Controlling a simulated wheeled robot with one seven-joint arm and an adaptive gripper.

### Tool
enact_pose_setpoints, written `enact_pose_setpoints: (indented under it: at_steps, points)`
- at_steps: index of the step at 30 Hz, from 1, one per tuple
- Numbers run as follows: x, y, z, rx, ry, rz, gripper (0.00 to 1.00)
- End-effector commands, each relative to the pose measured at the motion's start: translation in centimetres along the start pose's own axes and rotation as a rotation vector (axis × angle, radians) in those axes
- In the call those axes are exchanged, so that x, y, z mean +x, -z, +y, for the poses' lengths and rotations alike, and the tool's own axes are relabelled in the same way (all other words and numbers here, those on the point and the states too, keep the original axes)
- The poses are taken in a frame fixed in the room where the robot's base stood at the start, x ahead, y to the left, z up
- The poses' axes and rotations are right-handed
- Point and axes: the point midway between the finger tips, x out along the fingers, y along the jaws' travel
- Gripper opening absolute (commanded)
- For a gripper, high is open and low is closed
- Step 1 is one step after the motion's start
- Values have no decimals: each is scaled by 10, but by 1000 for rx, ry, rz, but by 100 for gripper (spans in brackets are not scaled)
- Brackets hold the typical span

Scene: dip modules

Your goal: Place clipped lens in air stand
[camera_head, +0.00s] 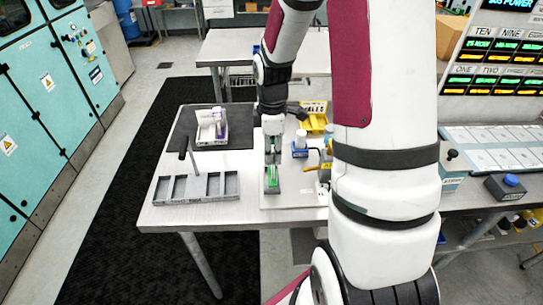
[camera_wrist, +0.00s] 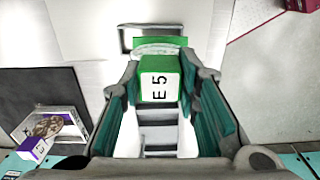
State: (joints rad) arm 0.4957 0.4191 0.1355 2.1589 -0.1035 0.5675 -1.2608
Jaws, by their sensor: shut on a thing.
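My gripper (camera_head: 272,155) points down over the white board on the near table. It is shut on a green clip (camera_wrist: 160,85) with a white label reading "E 5", held between the two teal-padded fingers in the wrist view. The green of the clip shows below the fingers in the head view (camera_head: 272,179). A pale, rounded edge, perhaps the lens (camera_wrist: 160,48), shows just beyond the label, with a green strip behind it. A dark rectangular frame (camera_wrist: 126,37) sits on the board close by, partly hidden by the clip. I cannot tell which fixture is the air stand.
A grey compartment rack (camera_head: 197,189) with an upright post stands left on the table (camera_head: 170,219). A white and purple holder (camera_head: 211,127) sits on a dark mat. A white and blue fixture (camera_head: 300,144) and a yellow bin (camera_head: 314,124) stand close right. My arm hides much of the right side.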

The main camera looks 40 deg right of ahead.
Motion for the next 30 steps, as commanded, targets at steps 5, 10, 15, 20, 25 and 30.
enact_pose_setpoints:
  at_steps: [5,10,15,20,25,30]
  points:
    - [2,2,16,-1,0,0,0]
    - [13,2,15,-1,4,-1,0]
    - [34,1,14,0,4,-1,0]
    - [36,2,16,0,-1,0,0]
    - [38,2,16,0,0,0,0]
    - [39,2,16,0,1,-1,49]
